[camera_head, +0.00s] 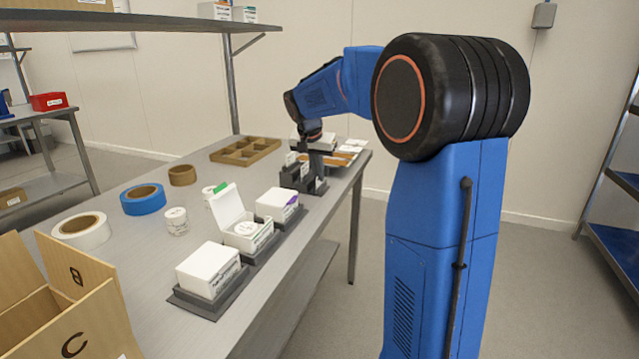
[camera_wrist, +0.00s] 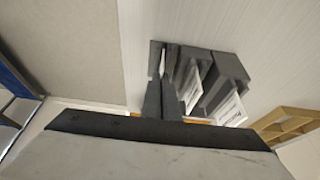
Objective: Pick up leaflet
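A dark grey slotted holder (camera_head: 290,180) stands at the far end of the table, with white leaflets upright in it. In the wrist view two leaflets (camera_wrist: 192,84) (camera_wrist: 231,108) show in the slots of the holder (camera_wrist: 228,70). My gripper (camera_head: 318,168) points down at the right end of the holder. In the wrist view its two dark fingers (camera_wrist: 164,75) are close together beside the holder's end slot. A thin white edge shows between the fingertips; I cannot tell whether they touch it.
White boxes (camera_head: 208,265) on dark stands line the table's near edge. Tape rolls (camera_head: 143,198), a small white jar (camera_head: 176,221) and a divided tray (camera_head: 245,150) lie left. A cardboard box (camera_head: 95,300) stands front left. White sheets (camera_head: 350,146) lie right of the holder.

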